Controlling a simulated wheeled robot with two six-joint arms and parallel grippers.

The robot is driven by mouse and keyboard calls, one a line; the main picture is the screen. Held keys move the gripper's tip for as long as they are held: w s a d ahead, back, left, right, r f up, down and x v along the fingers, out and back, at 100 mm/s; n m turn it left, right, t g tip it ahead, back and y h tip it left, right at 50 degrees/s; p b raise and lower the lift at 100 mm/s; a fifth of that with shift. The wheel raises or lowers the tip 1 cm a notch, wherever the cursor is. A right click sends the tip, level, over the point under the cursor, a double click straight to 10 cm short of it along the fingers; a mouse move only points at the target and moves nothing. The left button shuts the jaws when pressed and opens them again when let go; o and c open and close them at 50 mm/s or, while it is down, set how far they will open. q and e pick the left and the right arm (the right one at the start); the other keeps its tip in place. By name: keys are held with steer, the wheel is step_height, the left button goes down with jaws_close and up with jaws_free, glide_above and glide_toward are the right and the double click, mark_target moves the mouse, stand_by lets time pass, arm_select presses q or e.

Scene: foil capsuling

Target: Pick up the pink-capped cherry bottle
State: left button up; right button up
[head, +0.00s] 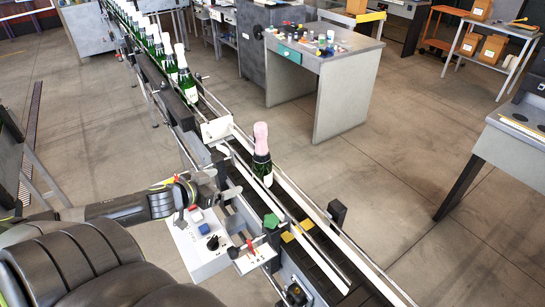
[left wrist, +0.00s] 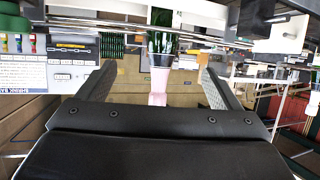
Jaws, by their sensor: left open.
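The pink-capped cherry bottle (head: 262,155) stands upright on the conveyor, with dark green glass and a pale label low on its side. My left gripper (head: 234,180) is open and empty to the left of the bottle, with a gap between them. In the left wrist view the picture is upside down. There the bottle's pink cap (left wrist: 160,80) and green body (left wrist: 160,42) show between the two spread fingers of the left gripper (left wrist: 157,84), beyond them and not held. My right gripper is not in view.
The conveyor (head: 318,240) has metal side rails. Several white-capped green bottles (head: 187,80) queue farther up it. A control box (head: 205,243) with knobs stands below my left gripper. A grey workbench (head: 335,60) with small coloured items stands behind. Open floor (head: 390,150) lies to the right.

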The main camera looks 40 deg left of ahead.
arm_select(q)
steer(key=w+b, duration=0.1)
steer(key=b, duration=0.6)
glide_toward(255, 167)
steer(key=w+f, duration=0.2)
steer(key=w, duration=0.3)
steer(key=shift+d+f, duration=0.35)
steer(key=shift+d, duration=0.05)
steer(key=shift+w+f, duration=0.15)
steer(key=shift+w, duration=0.2)
steer(key=shift+w+a, duration=0.1)
steer(key=shift+w, duration=0.35)
steer(key=shift+a+r+x, duration=0.1)
steer(key=shift+x, duration=1)
steer(key=shift+a+r+x, duration=0.1)
steer(key=shift+x, duration=1)
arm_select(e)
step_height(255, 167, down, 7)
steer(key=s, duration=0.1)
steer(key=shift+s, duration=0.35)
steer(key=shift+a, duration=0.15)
